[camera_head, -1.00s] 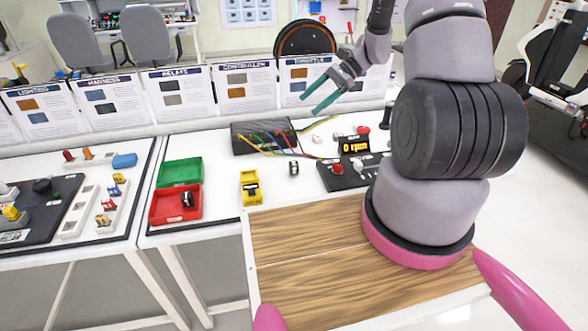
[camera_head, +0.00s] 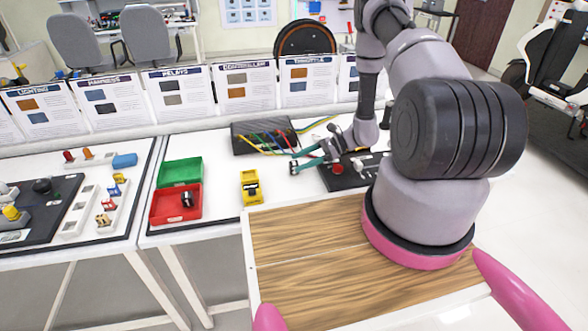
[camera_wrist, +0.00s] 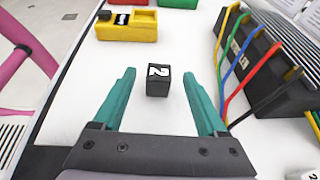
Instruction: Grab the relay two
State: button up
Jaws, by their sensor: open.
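Relay two is a small black block with a white label marked 2 (camera_wrist: 157,82). It stands on the white table, in the middle of the wrist view. My gripper (camera_wrist: 159,76) is open, with one teal finger on each side of the relay's position in that view. I see no finger touching it, and the gap between the fingers is empty of anything held. In the head view my gripper (camera_head: 294,162) is low over the table, left of the black control panel.
A yellow holder (camera_head: 250,189) with a black part stands left of the relay. Red (camera_head: 162,212) and green (camera_head: 180,171) trays are further left. A black box (camera_head: 252,147) with coloured wires is behind, close on the right in the wrist view. The control panel (camera_head: 335,181) lies to the right.

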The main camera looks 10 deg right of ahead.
aim_at(287, 174)
jog(key=x, duration=0.5)
jog(key=shift+a, duration=0.2)
grip_shut()
